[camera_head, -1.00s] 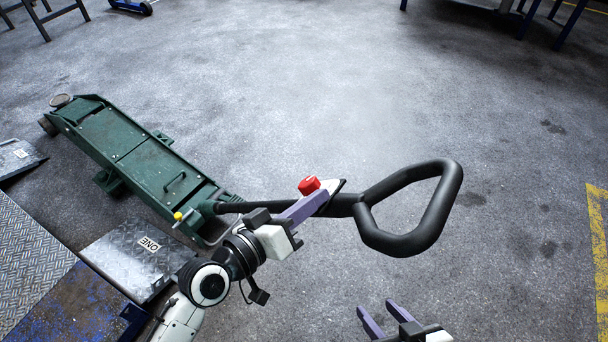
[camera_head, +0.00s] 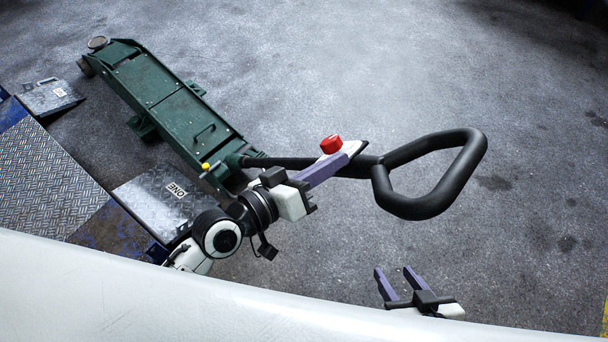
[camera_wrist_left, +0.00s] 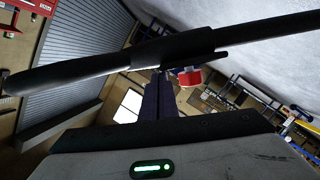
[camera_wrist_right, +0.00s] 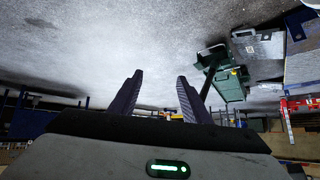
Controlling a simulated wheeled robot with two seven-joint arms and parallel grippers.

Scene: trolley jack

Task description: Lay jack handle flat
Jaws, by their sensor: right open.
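The green trolley jack (camera_head: 165,95) stands on the floor at upper left in the head view. Its black handle, with a looped grip (camera_head: 432,172), reaches out to the right from the jack's near end. My left gripper (camera_head: 345,155) is at the handle shaft, near the loop. Its purple fingers look close together in the left wrist view (camera_wrist_left: 160,98), with the handle (camera_wrist_left: 110,58) crossing at their tips, not between them. A red knob (camera_head: 331,144) shows beside the fingertips. My right gripper (camera_head: 395,280) is open and empty, below the loop, apart from the handle.
Another small plate (camera_head: 48,97) lies beyond. The grey floor right of the jack and handle is clear. A white surface, apparently mine, covers the bottom of the head view.

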